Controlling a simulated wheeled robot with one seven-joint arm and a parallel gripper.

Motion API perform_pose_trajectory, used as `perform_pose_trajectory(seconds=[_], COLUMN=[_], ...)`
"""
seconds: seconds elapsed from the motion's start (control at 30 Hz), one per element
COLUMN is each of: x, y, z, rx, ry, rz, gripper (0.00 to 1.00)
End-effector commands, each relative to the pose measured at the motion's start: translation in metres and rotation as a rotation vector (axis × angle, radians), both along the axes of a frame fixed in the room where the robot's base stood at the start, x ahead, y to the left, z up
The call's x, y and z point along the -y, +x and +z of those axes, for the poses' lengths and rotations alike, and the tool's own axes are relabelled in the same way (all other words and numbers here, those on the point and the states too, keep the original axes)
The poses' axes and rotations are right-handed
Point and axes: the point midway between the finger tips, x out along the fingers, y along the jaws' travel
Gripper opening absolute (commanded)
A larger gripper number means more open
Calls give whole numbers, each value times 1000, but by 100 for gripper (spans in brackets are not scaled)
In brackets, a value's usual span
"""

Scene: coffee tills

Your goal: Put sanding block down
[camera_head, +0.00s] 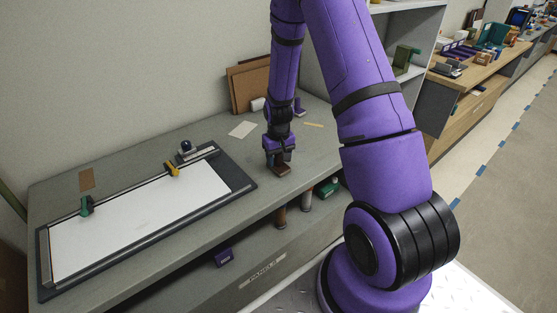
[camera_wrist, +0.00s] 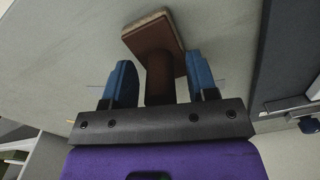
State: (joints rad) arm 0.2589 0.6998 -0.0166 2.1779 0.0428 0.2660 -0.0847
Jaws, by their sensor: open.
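The sanding block (camera_head: 281,169) is a small brown block with a paler edge, on the grey counter near its front edge in the head view. In the wrist view the sanding block (camera_wrist: 153,36) shows a tan rim and a thick brown grip reaching back between the fingers. My gripper (camera_head: 279,157) is right above the block, pointing down. In the wrist view my gripper (camera_wrist: 160,80) has its two blue fingers apart on either side of the brown grip, with gaps visible. Whether the block's underside fully touches the counter is hard to see.
A black-framed board (camera_head: 140,220) with a white sheet, clamps and a rail lies left on the counter (camera_head: 215,150). Brown panels (camera_head: 250,85) lean on the wall behind. A pale card (camera_head: 242,129) lies behind my gripper. Shelves (camera_head: 410,50) stand right.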

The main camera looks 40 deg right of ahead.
Motion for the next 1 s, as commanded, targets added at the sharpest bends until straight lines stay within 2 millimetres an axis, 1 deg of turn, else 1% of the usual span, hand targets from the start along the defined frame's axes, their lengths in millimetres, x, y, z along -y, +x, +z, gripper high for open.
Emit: perform_pose_trajectory(seconds=[0.4, 0.5, 0.6, 0.77, 0.87, 0.97, 1.0], x=[0, 0, 0, 0, -3, -10, -14], y=[1, 1, 1, 0, -1, -4, -7], z=[73, 89, 101, 112, 123, 146, 158], rx=[5, 5, 4, 3, 12, 33, 46], ry=[-1, -1, -1, -1, -3, -5, -8], rz=[1, 1, 1, 2, 5, 15, 21], gripper=[53, 53, 53, 53, 53, 53, 53])
